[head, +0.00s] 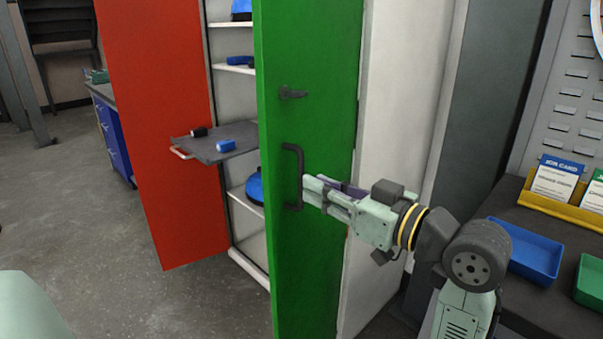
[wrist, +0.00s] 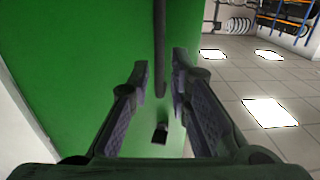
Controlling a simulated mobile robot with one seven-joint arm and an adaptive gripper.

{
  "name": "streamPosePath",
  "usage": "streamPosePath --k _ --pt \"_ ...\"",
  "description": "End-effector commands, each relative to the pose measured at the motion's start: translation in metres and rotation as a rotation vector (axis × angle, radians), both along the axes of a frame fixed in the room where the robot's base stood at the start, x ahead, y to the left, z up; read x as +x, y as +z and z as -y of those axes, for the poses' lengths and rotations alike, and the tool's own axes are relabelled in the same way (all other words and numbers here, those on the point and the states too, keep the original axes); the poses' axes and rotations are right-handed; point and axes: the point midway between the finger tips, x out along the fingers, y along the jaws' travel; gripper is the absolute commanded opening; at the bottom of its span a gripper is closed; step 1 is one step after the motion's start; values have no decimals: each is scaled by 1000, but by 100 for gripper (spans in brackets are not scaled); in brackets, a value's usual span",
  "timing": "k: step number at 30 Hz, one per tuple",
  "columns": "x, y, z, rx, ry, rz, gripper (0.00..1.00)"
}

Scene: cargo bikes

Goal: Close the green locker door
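The green locker door (head: 315,60) stands open, its outer face turned toward my arm; it also fills the left of the wrist view (wrist: 80,70). A dark bar handle (head: 298,165) is fixed on it, with a small dark latch (head: 291,93) above. My gripper (head: 308,190) is at the lower part of the handle. In the wrist view the two fingers are apart, and the handle (wrist: 159,40) runs between the fingertips (wrist: 160,75) with gaps on both sides. Whether a fingertip touches the door is unclear.
A red door (head: 160,120) stands open on the left. Between the doors, a grey tray (head: 195,146) with small items sticks out of the white-shelved locker. A bench with a blue bin (head: 525,252) and a green bin (head: 590,280) is at right. Floor at left is clear.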

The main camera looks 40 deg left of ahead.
Motion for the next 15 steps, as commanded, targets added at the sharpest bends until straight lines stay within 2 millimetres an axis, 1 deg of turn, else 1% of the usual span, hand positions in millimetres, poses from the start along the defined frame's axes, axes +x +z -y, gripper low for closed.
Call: streamPosePath --k 1,6,10,15 --pt "-1 2 -11 0 4 -2 18" --pt "1 2 -37 1 2 -2 18" --pt "1 1 -48 0 1 -1 18" --pt "2 0 -52 1 -2 0 18"
